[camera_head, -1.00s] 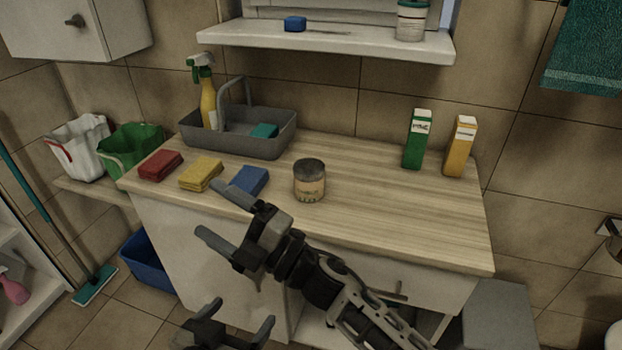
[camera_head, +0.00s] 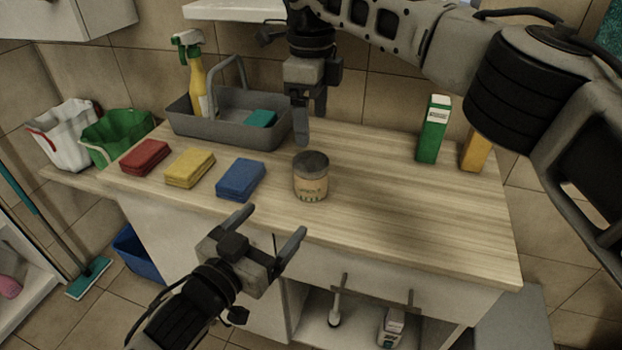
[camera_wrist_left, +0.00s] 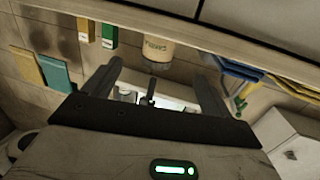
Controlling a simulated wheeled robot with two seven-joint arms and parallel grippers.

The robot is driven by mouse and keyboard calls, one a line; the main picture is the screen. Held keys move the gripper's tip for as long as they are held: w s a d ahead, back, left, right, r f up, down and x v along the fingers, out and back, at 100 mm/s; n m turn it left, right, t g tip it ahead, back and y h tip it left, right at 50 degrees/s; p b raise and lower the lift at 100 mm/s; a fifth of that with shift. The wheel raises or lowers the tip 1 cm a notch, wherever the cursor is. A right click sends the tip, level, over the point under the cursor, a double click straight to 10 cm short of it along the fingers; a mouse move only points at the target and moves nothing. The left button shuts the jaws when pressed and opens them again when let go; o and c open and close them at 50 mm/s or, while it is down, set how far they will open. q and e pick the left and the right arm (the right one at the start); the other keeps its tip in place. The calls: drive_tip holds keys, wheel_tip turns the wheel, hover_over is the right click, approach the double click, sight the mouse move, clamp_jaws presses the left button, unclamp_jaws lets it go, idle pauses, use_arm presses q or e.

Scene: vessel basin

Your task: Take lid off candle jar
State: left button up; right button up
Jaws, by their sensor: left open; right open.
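The candle jar (camera_head: 310,184) stands upright on the wooden counter, with a cream label and its dark lid (camera_head: 311,161) on top. The jar shows upside down in the left wrist view (camera_wrist_left: 158,48), between and beyond the fingers. My left gripper (camera_head: 275,222) is open and empty, in front of the counter's front edge, to the lower left of the jar and apart from it. Its two fingers (camera_wrist_left: 160,75) stand wide apart in the left wrist view. My right gripper (camera_head: 309,128) is open and empty, pointing down above the counter behind the jar, not touching the lid.
A blue sponge (camera_head: 241,178), a yellow sponge (camera_head: 190,167) and a red sponge (camera_head: 146,156) lie left of the jar. A grey caddy (camera_head: 180,117) stands behind them. A green carton (camera_head: 433,130) and a yellow carton (camera_head: 474,151) stand right. The counter right of the jar is clear.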

sight(311, 180)
use_arm(q)
drive_tip(key=x, duration=1.4)
drive_tip(key=shift+w+d, duration=0.15)
